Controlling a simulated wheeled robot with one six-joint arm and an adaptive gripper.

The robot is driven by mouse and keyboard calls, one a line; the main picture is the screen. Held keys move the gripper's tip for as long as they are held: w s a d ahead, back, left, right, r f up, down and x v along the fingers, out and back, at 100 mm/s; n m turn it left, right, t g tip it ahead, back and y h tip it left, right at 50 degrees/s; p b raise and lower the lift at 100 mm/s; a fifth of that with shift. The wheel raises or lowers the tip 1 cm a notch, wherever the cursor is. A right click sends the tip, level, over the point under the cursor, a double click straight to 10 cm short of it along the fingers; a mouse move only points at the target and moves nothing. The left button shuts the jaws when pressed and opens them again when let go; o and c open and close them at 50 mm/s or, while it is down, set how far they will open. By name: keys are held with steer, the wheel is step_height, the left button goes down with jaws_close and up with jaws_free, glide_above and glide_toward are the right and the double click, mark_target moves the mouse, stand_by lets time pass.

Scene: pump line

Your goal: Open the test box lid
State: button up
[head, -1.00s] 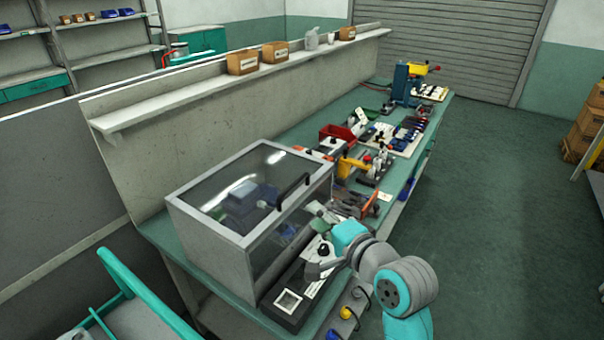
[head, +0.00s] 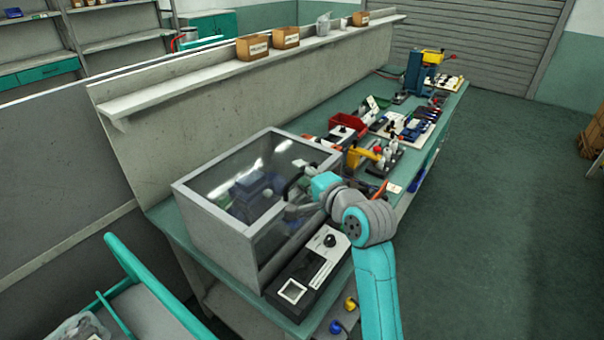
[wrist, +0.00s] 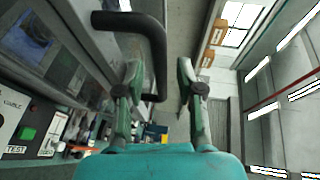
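The test box (head: 215,235) is a grey-framed case with clear panels on the near end of the bench. Its clear lid (head: 235,178) lies shut on top. The black lid handle (head: 291,184) is near the lid's right edge, partly hidden by my gripper (head: 298,208) in the head view. In the wrist view, the handle (wrist: 156,60) is a thick black bar standing out from the lid. My gripper (wrist: 159,82) is open, and the bar appears between its two fingers, closer to the left one. I cannot tell whether they touch it.
A black control panel (head: 310,272) with a knob sits before the box. A shelf with cardboard boxes (head: 252,47) runs behind.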

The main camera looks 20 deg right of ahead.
steer(key=shift+w, duration=0.3)
jaws_close()
